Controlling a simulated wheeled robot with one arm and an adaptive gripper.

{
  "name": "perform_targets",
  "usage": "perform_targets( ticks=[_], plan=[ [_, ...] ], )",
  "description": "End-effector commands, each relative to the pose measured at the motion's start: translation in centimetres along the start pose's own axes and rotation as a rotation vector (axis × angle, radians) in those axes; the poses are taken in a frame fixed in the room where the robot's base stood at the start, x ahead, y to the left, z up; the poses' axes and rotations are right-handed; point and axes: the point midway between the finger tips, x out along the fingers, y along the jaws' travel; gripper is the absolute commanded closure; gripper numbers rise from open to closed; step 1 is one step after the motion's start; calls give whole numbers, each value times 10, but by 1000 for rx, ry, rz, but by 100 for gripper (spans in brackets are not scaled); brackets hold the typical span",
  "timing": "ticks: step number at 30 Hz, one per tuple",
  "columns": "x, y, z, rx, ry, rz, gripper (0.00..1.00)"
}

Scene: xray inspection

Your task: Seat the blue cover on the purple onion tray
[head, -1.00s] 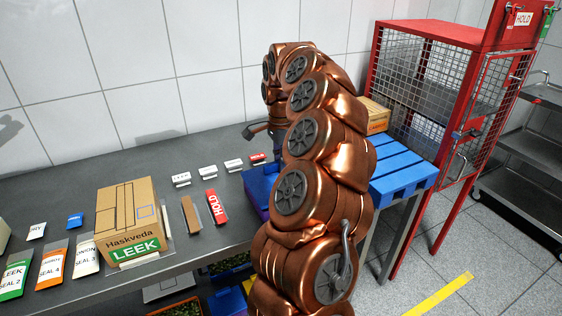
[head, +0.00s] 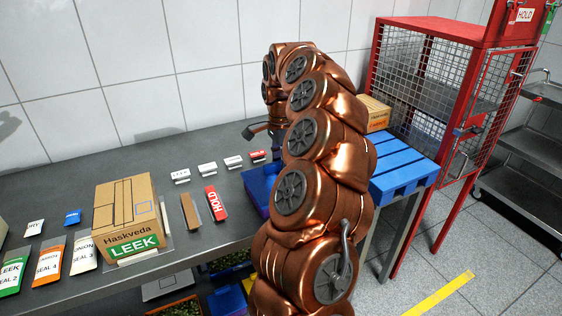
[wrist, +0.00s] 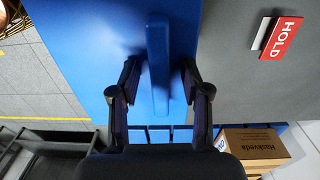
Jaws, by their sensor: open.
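The blue cover (wrist: 85,45) fills much of the wrist view, flat, with a raised blue bar handle (wrist: 158,45) on top. My gripper (wrist: 160,66) is open, with one dark finger on each side of the handle; I cannot tell whether either touches it. In the head view, the blue cover (head: 258,180) lies at the right part of the bench, partly hidden behind my arm. Whether the cover sits fully level on the tray is hidden.
The grey bench (head: 150,165) holds a leek carton (head: 125,215), seal cards and a red HOLD block (head: 215,203). A blue slatted stand (head: 400,165) with another carton (head: 374,113) is at the right, beside a red mesh cage (head: 440,70). Crates sit below the bench.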

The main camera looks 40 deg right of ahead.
Motion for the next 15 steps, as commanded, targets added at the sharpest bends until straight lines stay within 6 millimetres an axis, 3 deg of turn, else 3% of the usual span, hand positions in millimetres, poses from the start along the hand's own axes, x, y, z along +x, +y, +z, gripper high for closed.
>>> perform_targets(
  ticks=[8,15],
  plan=[
    [-1,0,0,0,0,0,53],
    [-25,-1,-1,3,2,-4,53]
  ],
)
